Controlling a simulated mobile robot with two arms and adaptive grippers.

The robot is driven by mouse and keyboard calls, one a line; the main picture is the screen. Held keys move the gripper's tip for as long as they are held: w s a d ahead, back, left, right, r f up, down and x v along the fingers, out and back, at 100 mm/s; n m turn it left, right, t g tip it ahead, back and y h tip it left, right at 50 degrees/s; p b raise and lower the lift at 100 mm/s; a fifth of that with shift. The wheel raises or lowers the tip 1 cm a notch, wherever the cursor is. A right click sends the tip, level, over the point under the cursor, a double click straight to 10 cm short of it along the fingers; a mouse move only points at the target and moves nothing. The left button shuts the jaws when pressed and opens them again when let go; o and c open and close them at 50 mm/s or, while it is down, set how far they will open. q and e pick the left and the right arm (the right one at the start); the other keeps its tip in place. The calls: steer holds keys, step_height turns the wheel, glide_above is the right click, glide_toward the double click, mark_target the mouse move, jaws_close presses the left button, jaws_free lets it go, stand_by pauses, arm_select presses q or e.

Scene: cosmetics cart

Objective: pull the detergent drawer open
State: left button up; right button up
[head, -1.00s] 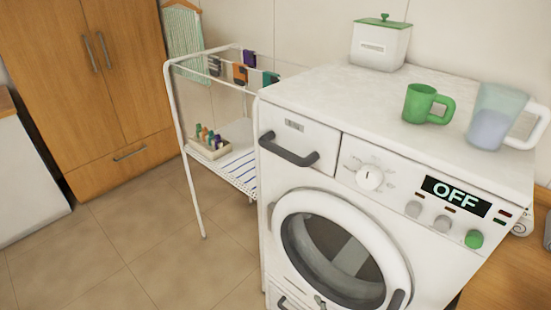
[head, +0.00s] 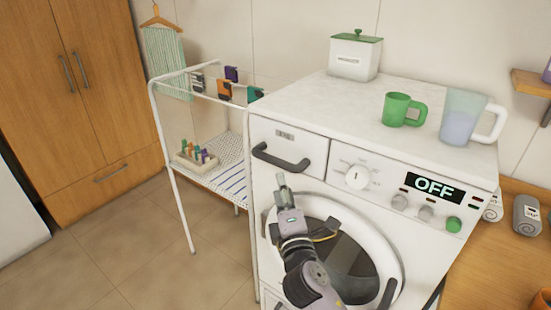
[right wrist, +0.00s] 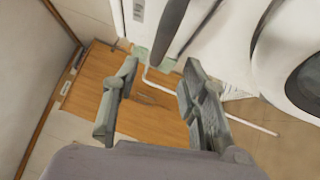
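The detergent drawer (head: 305,145) is at the upper left of the washing machine's front and is shut, its face flush with the panel. Its dark bar handle (head: 281,161) stands out from the front. My right gripper (head: 281,181) is just below the handle in the head view. In the right wrist view its two fingers (right wrist: 160,66) are spread open with nothing between them. The dark handle (right wrist: 171,28) shows just beyond the fingertips, roughly in line with the gap. I cannot tell that they touch. My left gripper is not in view.
The washing machine (head: 262,220) reads OFF, with its round door behind my right arm. A green mug (head: 396,109), a jug (head: 458,122) and a lidded box (head: 354,58) stand on top. A drying rack (head: 162,130) stands close on the left. Floor in front is clear.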

mark_target(275, 161)
steer(key=x, duration=1)
steer(key=shift+w+f+p, duration=0.1)
steer(key=shift+w+p, duration=0.15)
steer(key=shift+p, duration=0.05)
steer(key=shift+c, duration=0.2)
jaws_close()
